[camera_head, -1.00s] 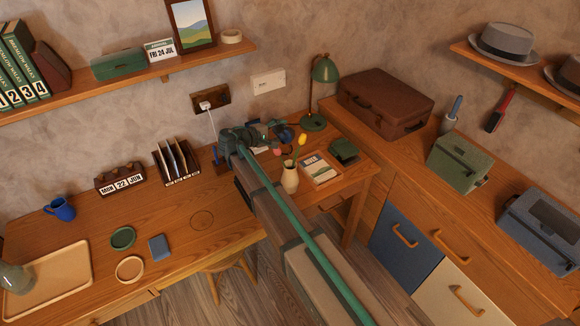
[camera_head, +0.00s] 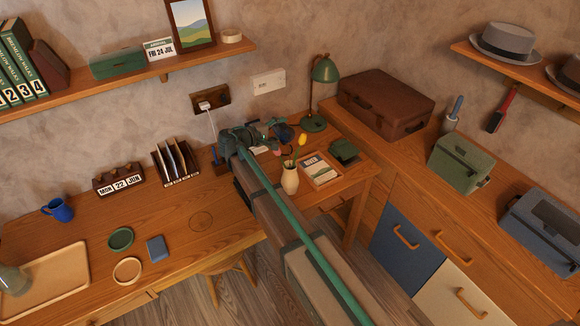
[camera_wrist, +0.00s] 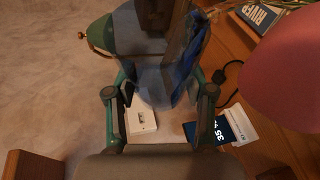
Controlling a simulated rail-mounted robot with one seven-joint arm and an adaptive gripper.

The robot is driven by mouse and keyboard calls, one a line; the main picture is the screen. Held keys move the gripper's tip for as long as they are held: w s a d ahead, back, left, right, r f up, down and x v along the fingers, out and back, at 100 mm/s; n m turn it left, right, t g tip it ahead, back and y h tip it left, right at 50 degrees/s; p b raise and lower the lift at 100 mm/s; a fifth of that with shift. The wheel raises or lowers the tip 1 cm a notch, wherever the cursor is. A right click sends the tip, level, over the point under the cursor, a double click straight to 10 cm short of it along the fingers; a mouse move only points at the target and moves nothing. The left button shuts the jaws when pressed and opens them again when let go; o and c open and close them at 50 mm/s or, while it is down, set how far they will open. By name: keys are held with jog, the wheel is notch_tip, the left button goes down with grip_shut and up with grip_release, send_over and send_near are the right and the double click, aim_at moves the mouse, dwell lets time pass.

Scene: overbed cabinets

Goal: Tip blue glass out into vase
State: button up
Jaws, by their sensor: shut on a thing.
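The cream vase (camera_head: 290,180) stands upright on the desk and holds tulips, one with a yellow head (camera_head: 303,139). My gripper (camera_head: 276,134) is just above and behind the vase, among the flower heads. In the wrist view its fingers close around the blue glass (camera_wrist: 188,62), which shows as a clear body with blue streaks. The glass looks tilted, but its mouth and contents are hidden. A large pink tulip head (camera_wrist: 285,65) is close to the wrist camera at the right. In the head view my gripper largely hides the glass.
A book (camera_head: 320,169) lies right of the vase, near a green lamp (camera_head: 325,75). A letter rack (camera_head: 175,162) and block calendar (camera_head: 118,180) stand left. A blue mug (camera_head: 58,209) and wooden tray (camera_head: 48,285) are at far left.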

jog(key=shift+w+a+r, duration=0.1)
jog(key=shift+w, duration=0.1)
jog(key=shift+r+m+t+b, duration=0.2)
jog(key=shift+m+t+b, duration=0.2)
jog(key=shift+b, duration=0.8)
jog(key=shift+s+r+m+b, duration=0.15)
jog(key=shift+m+b, duration=0.15)
jog(key=shift+b, duration=0.6)
jog(key=shift+b, duration=0.9)
jog(key=shift+s+m+t+b, duration=0.1)
jog(key=shift+m+t+b, duration=0.2)
jog(key=shift+b, duration=0.3)
jog(key=shift+r+b, duration=0.3)
jog(key=shift+r, duration=0.1)
jog(key=shift+m+b, duration=0.3)
jog(key=shift+w+t+b, duration=0.2)
jog(key=shift+t+b, duration=0.1)
jog(key=shift+b, duration=0.35)
